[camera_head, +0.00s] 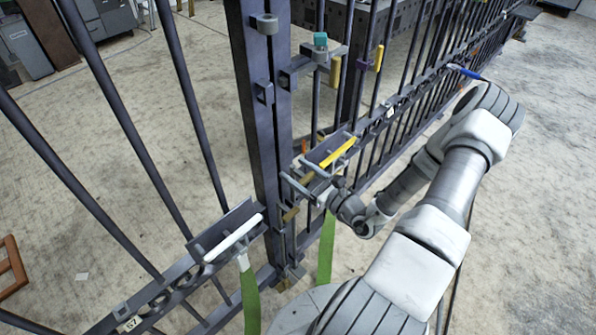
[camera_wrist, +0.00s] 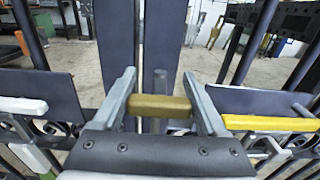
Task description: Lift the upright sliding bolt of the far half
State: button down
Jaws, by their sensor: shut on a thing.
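The gate's thick dark double post (camera_head: 262,110) stands upright in the middle of the head view, where the two halves meet. My gripper (camera_head: 294,172) is at the gate just right of this post. In the wrist view my gripper (camera_wrist: 162,96) has its two grey fingers at the two ends of a brass-coloured crosspiece (camera_wrist: 160,106) and is shut on it. A grey upright rod (camera_wrist: 160,84) stands directly behind the crosspiece. It looks like the sliding bolt. Its lower end is hidden by my gripper.
A yellow bar grip (camera_head: 338,152) sits right of the post, close to my gripper. A white bar grip (camera_head: 233,238) sits on the left half. A teal-capped fitting (camera_head: 320,42) is higher on the gate. Green straps (camera_head: 250,298) hang below. Open floor lies behind the bars.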

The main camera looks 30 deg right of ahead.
notch_tip(320, 180, up, 6)
jog(key=p, duration=0.5)
jog(key=shift+r, duration=0.25)
grip_release()
jog(key=p+v, duration=0.2)
jog(key=v, duration=1.5)
jog(key=shift+s, duration=0.2)
